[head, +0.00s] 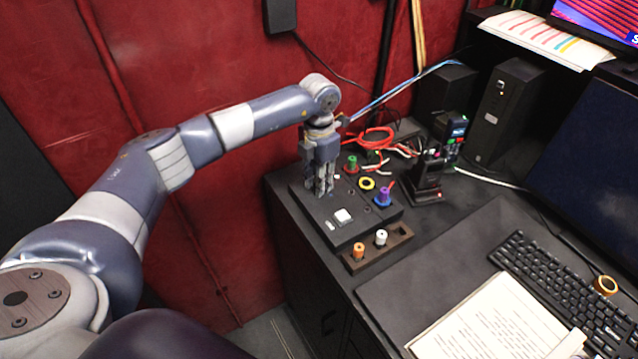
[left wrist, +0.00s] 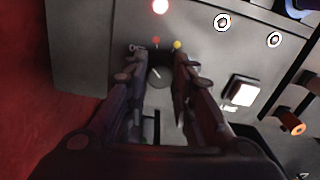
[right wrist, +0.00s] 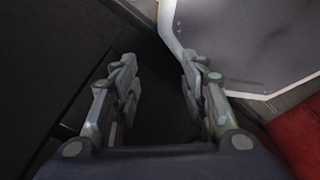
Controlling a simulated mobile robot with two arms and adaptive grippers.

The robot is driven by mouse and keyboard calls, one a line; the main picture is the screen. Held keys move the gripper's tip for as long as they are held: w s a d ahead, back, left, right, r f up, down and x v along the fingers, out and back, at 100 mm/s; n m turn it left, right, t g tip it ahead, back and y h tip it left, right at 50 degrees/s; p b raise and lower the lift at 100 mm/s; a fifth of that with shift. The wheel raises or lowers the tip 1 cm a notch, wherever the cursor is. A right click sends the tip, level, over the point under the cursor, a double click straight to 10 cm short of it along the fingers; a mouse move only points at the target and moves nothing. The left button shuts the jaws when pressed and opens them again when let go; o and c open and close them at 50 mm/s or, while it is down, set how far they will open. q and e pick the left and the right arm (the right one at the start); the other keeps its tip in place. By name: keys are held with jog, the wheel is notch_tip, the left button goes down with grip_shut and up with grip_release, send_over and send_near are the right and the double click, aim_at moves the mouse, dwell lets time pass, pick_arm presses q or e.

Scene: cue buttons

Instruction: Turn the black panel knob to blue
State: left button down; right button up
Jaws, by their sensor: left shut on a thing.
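The black knob (left wrist: 159,76) sits on the dark grey panel (left wrist: 210,62), between the fingertips of my left gripper (left wrist: 158,78) in the left wrist view. That gripper is shut on the knob. A short pale mark shows on the knob; which dot it points at is hard to tell. A red dot (left wrist: 156,40) and a yellow dot (left wrist: 177,44) lie just beyond the knob; I cannot make out a blue dot. In the head view my left gripper (head: 319,188) points down at the panel's left part and hides the knob. My right gripper (right wrist: 160,90) is open and empty.
A wooden tray (head: 372,254) with orange and white pegs stands in front. Red cables (head: 376,137) lie behind. A keyboard (head: 560,285) and papers are at right.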

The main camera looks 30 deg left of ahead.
pick_arm(q)
jog(key=m+b, duration=0.4)
jog(key=m, duration=0.1)
jog(key=shift+f+m, duration=0.15)
jog(key=shift+m, duration=0.15)
jog(key=m+b, duration=0.1)
jog(key=m, duration=0.1)
jog(key=shift+m+b, duration=0.4)
jog(key=m+b, duration=0.1)
jog(key=m, duration=0.2)
jog(key=shift+m+b, duration=0.3)
jog(key=shift+b, duration=0.05)
jog(key=m+b, duration=0.1)
jog(key=m, duration=0.4)
jog(key=shift+r+b, duration=0.2)
jog(key=shift+b, duration=0.2)
jog(key=shift+m+b, duration=0.4)
jog(key=shift+m, duration=1.8)
jog(key=shift+r, duration=0.1)
jog(key=c, duration=1.3)
grip_release()
jog(key=shift+c, duration=0.2)
